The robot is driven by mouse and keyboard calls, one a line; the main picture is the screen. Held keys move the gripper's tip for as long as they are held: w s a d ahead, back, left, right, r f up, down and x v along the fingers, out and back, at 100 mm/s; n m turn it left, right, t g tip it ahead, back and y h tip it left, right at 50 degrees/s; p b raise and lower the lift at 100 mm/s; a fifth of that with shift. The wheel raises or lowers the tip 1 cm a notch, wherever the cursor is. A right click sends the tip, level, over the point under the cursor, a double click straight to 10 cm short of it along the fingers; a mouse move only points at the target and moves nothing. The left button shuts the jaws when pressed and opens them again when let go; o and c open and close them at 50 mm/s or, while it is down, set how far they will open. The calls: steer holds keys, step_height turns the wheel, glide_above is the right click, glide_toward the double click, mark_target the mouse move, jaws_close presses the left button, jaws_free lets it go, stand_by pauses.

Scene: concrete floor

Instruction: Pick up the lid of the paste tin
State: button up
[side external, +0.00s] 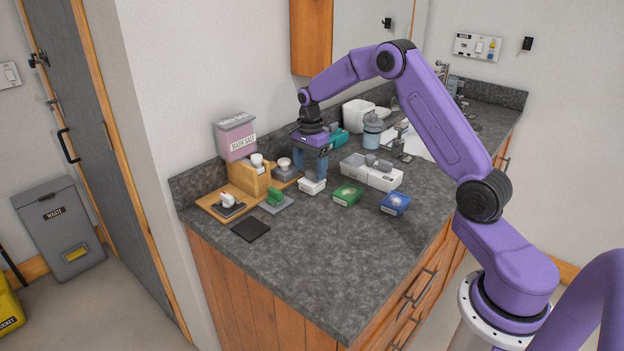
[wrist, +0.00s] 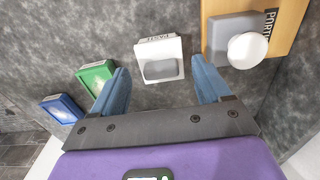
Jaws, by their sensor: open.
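A small white tin (side external: 312,186) stands on the counter directly below my gripper (side external: 314,172). Nothing is held. I cannot tell whether a finger touches the tin.
A green box (side external: 347,195) and a blue box (side external: 395,203) stand to the right. A white two-part container (side external: 371,172) is behind them. A wooden board (side external: 222,211), a wooden holder (side external: 249,180) and a pink bath salt box (side external: 236,137) are left.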

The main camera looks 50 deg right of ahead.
step_height(320, 180, down, 2)
steer(key=c, duration=1.1)
